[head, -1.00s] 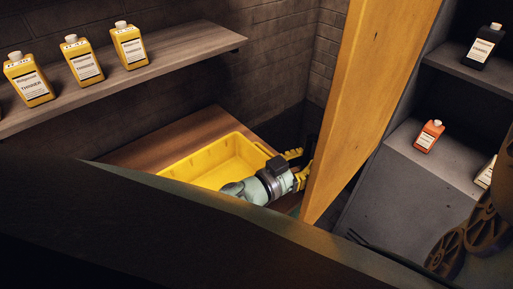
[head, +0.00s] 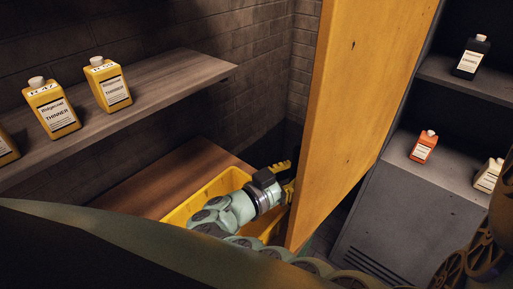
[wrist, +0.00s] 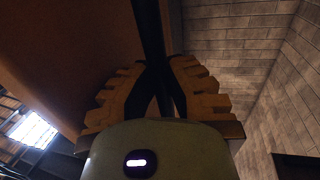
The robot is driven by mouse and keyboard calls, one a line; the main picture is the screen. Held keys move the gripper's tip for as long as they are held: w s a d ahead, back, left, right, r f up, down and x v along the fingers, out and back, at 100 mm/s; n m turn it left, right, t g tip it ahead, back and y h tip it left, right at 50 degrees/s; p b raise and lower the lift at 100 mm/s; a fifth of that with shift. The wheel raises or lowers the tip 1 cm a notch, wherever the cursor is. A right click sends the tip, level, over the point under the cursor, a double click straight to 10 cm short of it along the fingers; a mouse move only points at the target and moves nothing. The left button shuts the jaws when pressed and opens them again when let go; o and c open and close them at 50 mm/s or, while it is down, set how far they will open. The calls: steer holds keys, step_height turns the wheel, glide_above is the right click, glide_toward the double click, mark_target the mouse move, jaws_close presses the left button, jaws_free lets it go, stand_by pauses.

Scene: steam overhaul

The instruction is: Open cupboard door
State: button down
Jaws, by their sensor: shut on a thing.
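The yellow cupboard door (head: 355,110) stands swung out from the dark cupboard (head: 415,215), whose inside shows on the right in the head view. My gripper (head: 288,178) is at the door's far side, near its lower left edge. In the wrist view my gripper (wrist: 162,68) is shut on a long dark bar, the door handle (wrist: 149,28), which runs between its yellow fingers. The door's brown face (wrist: 65,50) fills the left of the wrist view. In the head view the handle is hidden behind the door.
Black, orange and cream bottles (head: 472,58) stand inside the cupboard. A wall shelf (head: 170,90) with yellow thinner bottles (head: 108,85) is at left. A yellow tray (head: 192,207) sits on a wooden surface (head: 165,175) below, partly behind my arm. A brick wall (head: 265,85) is behind.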

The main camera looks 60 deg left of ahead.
steer(key=shift+s+a, duration=0.1)
steer(key=shift+a, duration=0.05)
steer(key=c, duration=1.3)
jaws_free()
steer(key=shift+s, duration=0.1)
steer(key=o, duration=0.4)
steer(key=shift+c, duration=0.2)
steer(key=shift+s+d+f, duration=0.1)
steer(key=shift+s+d, duration=0.05)
steer(key=shift+s, duration=0.75)
steer(key=shift+s+d+f, duration=0.1)
steer(key=shift+s+d, duration=0.05)
steer(key=shift+s, duration=0.75)
steer(key=s, duration=0.3)
steer(key=shift+s+a+r, duration=0.15)
steer(key=shift+s+r, duration=0.05)
steer(key=shift+s, duration=0.15)
